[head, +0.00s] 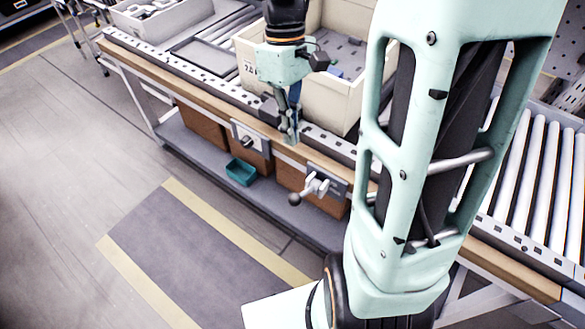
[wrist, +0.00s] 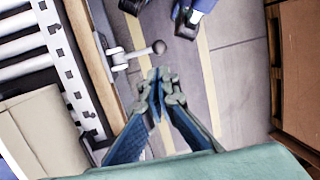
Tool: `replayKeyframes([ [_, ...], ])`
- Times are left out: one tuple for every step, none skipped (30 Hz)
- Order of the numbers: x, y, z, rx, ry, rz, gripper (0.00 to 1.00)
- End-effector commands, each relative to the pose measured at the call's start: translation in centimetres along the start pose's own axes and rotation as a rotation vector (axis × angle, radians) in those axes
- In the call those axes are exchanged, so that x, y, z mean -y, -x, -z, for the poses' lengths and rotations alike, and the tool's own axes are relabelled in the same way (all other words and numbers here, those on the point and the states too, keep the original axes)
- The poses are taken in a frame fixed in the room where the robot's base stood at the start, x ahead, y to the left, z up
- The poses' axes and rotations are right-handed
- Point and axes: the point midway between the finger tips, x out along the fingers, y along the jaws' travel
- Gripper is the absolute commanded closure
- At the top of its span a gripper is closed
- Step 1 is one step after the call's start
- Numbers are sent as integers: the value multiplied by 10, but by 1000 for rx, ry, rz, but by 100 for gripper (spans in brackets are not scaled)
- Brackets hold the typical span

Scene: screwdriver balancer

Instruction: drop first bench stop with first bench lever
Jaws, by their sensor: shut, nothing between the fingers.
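A bench lever (head: 316,187) with a pale hub and a dark ball knob sticks out from a plate on the bench's front. It also shows in the wrist view (wrist: 138,53), just beyond my fingertips, apart from them. A second lever plate (head: 245,139) is farther left along the bench. I cannot tell which lever is the first. My gripper (head: 289,138) points down by the bench's front edge, up and left of the nearer lever. Its fingers (wrist: 158,82) are together and empty. A dark block (head: 268,108) is at the roller edge; I cannot tell whether it is a bench stop.
A large beige crate (head: 318,91) stands on the roller conveyor behind my gripper. A grey crate (head: 165,22) is farther left. A teal bin (head: 240,172) and brown boxes (head: 205,122) sit on the lower shelf. The floor before the bench (head: 200,240) is clear.

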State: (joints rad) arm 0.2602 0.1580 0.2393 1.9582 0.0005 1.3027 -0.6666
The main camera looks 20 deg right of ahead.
Motion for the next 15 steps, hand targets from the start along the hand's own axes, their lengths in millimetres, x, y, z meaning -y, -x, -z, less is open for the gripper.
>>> replayKeyframes([
  [0,-6,0,2,0,2,100],
  [0,-9,0,2,0,2,100],
  [0,-15,0,2,0,2,100],
  [0,-20,0,3,0,3,100],
  [0,-25,0,3,0,3,100],
  [0,-33,0,3,0,3,100],
  [0,-40,0,3,0,3,100],
  [0,-47,0,3,0,3,100],
  [0,-56,0,3,-1,3,100],
  [0,-63,0,4,-1,4,100],
  [0,-69,0,3,-1,4,100],
  [0,-78,0,3,-1,4,100],
  [0,-84,0,2,-1,4,100],
  [0,-90,0,2,-1,4,100],
  [0,-98,0,2,0,4,100],
])
